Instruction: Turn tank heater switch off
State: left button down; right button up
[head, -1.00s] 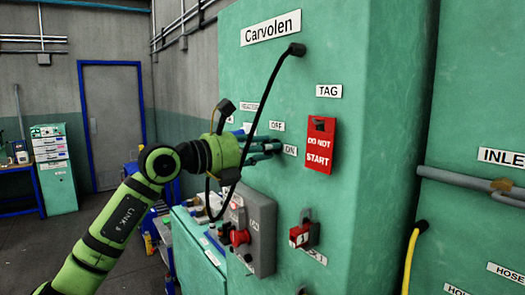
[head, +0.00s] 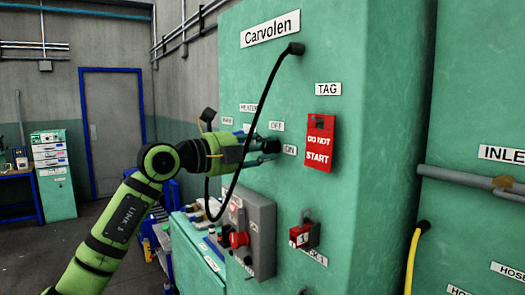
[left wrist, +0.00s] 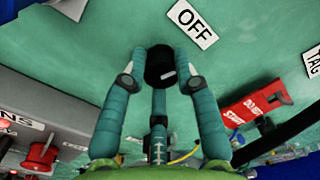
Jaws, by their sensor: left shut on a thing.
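The heater switch is a round black knob (left wrist: 157,62) on the green Carvolen cabinet, with a short white mark on its face. In the left wrist view it sits between the teal fingers of my left gripper (head: 264,153), which is shut on it. In the head view the fingers and wrist largely hide the knob. The OFF label (head: 277,126) is above the fingers and the ON label (head: 290,150) is just right of them. A partly covered HEATER label (head: 249,107) is higher up. My right gripper is not in view.
A black cable (head: 262,104) loops down in front of the cabinet past my wrist. A red DO NOT START tag (head: 320,145) hangs to the right. Below are a grey box with a red knob (head: 239,239) and a red lock (head: 300,234).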

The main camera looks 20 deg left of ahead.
pick_arm(q)
jog(key=shift+a+r+n, duration=0.1)
jog(key=shift+r+n, duration=0.1)
jog(key=shift+n, duration=0.85)
jog(key=shift+a+r+n, duration=0.1)
jog(key=shift+r+n, duration=0.1)
jog(key=shift+n, duration=0.85)
jog(key=c, duration=1)
grip_release()
jog(key=shift+w+f, duration=0.1)
jog(key=shift+f, duration=0.15)
jog(key=shift+f, duration=0.1)
jog(key=v, duration=1.2)
jog(key=shift+a, duration=0.1)
